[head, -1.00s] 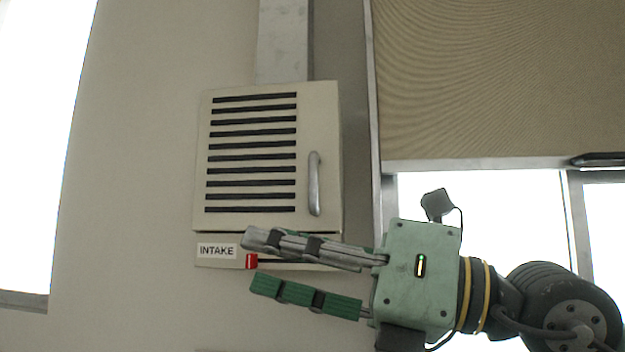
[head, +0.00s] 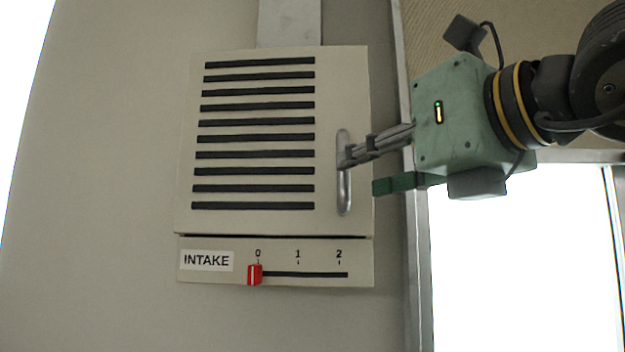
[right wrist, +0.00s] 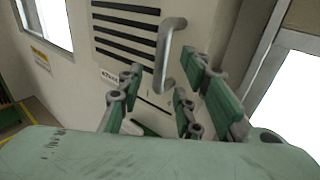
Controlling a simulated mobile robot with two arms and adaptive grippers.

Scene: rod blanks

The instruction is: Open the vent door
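The vent door (head: 330,222) is a beige panel with dark horizontal slots, and it looks shut. Its upright metal handle (head: 344,200) is near its right edge; the handle also shows in the right wrist view (right wrist: 171,40). My right gripper (head: 360,174) is at the handle from the right, with its fingers apart. In the head view one finger overlaps the middle of the handle. In the right wrist view (right wrist: 160,92) the handle's lower end appears between the spread fingers; I cannot tell whether they touch it. My left gripper is not in view.
Below the door is a panel with an INTAKE label (head: 206,261) and a red slider (head: 255,274) at the 0 mark of its slot (head: 310,274). A metal window frame (head: 415,260) stands close on the right. Plain wall (head: 100,180) is free on the left.

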